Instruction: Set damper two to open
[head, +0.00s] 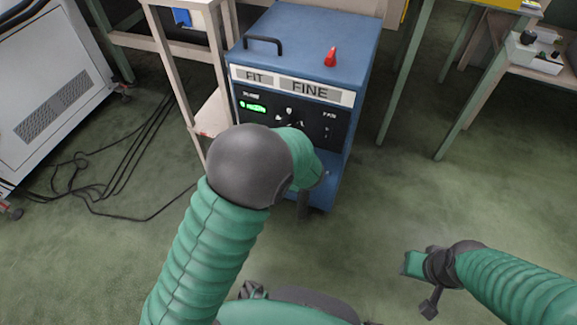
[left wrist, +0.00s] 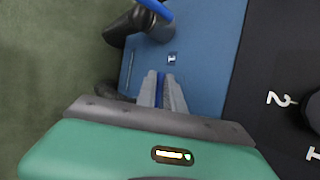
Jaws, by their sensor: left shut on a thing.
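The blue cabinet (head: 310,35) stands ahead with a black control panel (head: 318,122) on its front. My left gripper (left wrist: 162,88) is at the cabinet's lower front, its two grey fingers shut on a narrow blue piece that shows between them. In the head view my own arm hides these fingers. A black part (left wrist: 118,30) with a blue bar (left wrist: 157,9) is beyond the fingers, near a small label (left wrist: 172,58) on the blue face. I cannot tell which damper is held or its setting. My right gripper (head: 430,300) is low at the right, away from the cabinet.
A dark knob (left wrist: 313,112) with white numbers beside it shows on the black panel. Cables (head: 110,180) lie on the floor at left. Open floor lies at right.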

